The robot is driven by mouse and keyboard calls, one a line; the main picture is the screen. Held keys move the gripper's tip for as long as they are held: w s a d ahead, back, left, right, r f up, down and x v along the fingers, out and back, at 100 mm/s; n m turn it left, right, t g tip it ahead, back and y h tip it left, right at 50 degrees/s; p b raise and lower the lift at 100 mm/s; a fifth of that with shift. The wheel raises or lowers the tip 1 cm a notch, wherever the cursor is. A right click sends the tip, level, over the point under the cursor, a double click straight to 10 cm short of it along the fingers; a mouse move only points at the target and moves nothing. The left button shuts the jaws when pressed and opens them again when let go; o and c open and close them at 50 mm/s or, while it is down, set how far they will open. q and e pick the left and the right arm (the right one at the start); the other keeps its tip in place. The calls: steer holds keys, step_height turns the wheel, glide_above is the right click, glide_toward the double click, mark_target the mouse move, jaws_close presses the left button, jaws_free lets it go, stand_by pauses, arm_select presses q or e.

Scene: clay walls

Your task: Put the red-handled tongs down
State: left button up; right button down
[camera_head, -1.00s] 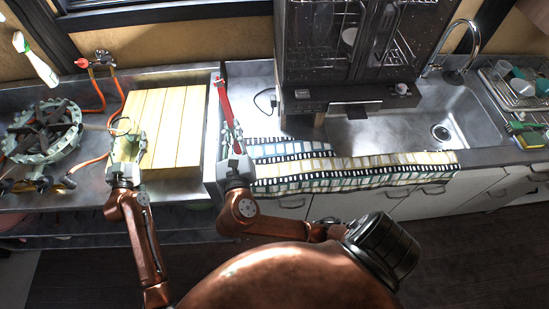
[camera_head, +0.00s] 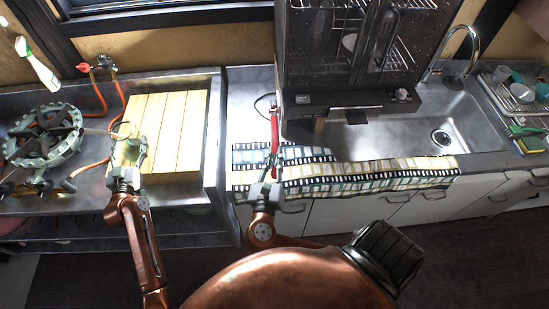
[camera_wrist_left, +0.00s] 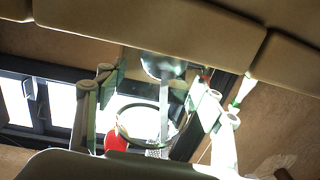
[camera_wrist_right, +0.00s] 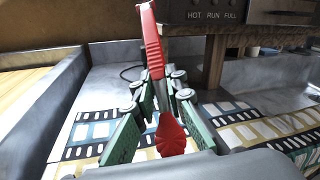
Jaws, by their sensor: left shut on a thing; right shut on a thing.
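My right gripper (camera_head: 272,165) is shut on the red-handled tongs (camera_head: 275,125), over the left end of the film-strip-patterned cloth on the counter. In the right wrist view the tongs (camera_wrist_right: 153,50) slant up and away between the green fingers, with a second red part (camera_wrist_right: 171,137) close to the palm. I cannot tell whether the tongs touch the counter or cloth. My left gripper (camera_head: 128,160) is shut on a see-through, round-rimmed thing (camera_head: 122,140) by the wooden board; its rim also shows in the left wrist view (camera_wrist_left: 120,127).
The patterned cloth (camera_head: 390,172) runs along the counter's front edge. A dark machine (camera_head: 345,95) stands behind it, with the sink (camera_head: 440,125) to its right. The slatted board (camera_head: 180,130) and a gas burner (camera_head: 45,140) are at left. Bare counter (camera_head: 243,110) shows left of the machine.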

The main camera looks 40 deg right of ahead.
steer(key=shift+f, duration=0.95)
steer(key=shift+f, duration=0.2)
steer(key=shift+f, duration=0.45)
steer(key=c, duration=2)
jaws_free()
steer(key=shift+o, duration=0.2)
steer(key=shift+r, duration=0.1)
